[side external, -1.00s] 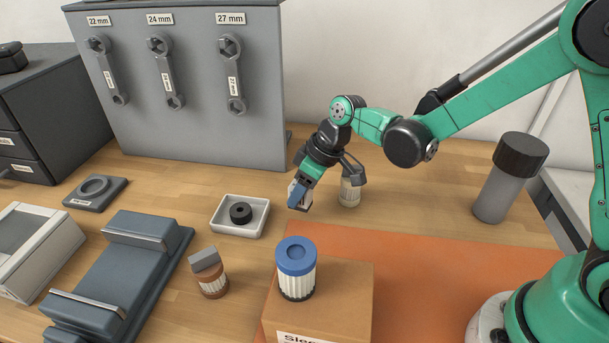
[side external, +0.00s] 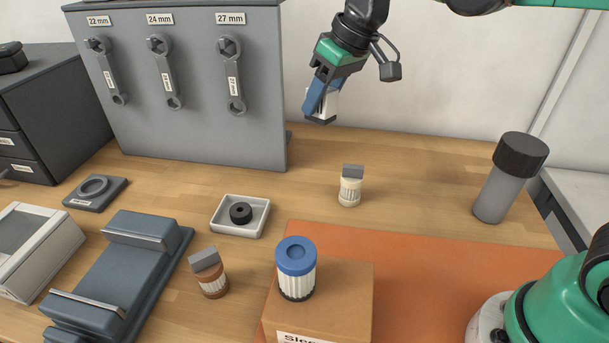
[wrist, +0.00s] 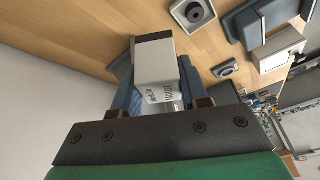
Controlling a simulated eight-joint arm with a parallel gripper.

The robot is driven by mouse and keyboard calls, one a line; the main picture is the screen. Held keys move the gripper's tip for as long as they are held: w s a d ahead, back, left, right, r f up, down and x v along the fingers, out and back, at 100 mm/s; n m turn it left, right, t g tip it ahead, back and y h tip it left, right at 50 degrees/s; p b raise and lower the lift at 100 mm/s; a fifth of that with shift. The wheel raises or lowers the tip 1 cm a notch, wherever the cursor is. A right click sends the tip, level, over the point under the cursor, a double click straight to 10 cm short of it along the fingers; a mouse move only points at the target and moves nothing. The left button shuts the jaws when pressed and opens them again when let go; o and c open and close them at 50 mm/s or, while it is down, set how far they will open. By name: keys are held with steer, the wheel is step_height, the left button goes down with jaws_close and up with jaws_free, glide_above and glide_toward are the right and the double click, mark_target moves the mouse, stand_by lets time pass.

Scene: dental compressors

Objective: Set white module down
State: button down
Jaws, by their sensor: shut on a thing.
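In the side view my gripper (side external: 320,104) is shut on the module (side external: 328,104), high above the back of the table, right of the wrench panel. The module is tilted and touches nothing below. The fingers hide part of it.
A cream filter (side external: 350,187), a white tray (side external: 225,227) with a black ring, a brown filter (side external: 212,280) and a blue-capped filter (side external: 296,278) on a carton (side external: 345,300) stand around. A grey cradle (side external: 125,270) is at left, a grey cylinder (side external: 500,190) at right. Bare wood lies between.

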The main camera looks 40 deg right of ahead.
steer(key=s+d+m+h, duration=0.45)
steer(key=d+m, duration=0.35)
steer(key=m, duration=0.2)
steer(key=m+g+h, duration=0.3)
steer(key=m+g, duration=0.1)
steer(key=m, duration=0.7)
glide_above(415, 204)
steer(key=a, duration=0.2)
steer(key=shift+y, duration=0.25)
steer(key=f, duration=1.9)
steer(key=shift+d+f, duration=0.25)
steer(key=shift+f, duration=0.05)
steer(key=shift+f, duration=0.15)
steer(key=shift+c, duration=2.2)
jaws_free()
steer(key=a+r+n+t+y, duration=0.2)
steer(key=a+r+n, duration=0.3)
steer(key=n, duration=0.4)
steer(key=s+a+r+n+t+y, duration=0.1)
steer(key=a+r+n+t, duration=0.3)
steer(key=r+n, duration=0.4)
steer(key=shift+a+n+t+y, duration=0.4)
steer(key=shift+n+t+y, duration=0.15)
steer(key=shift+y, duration=0.35)
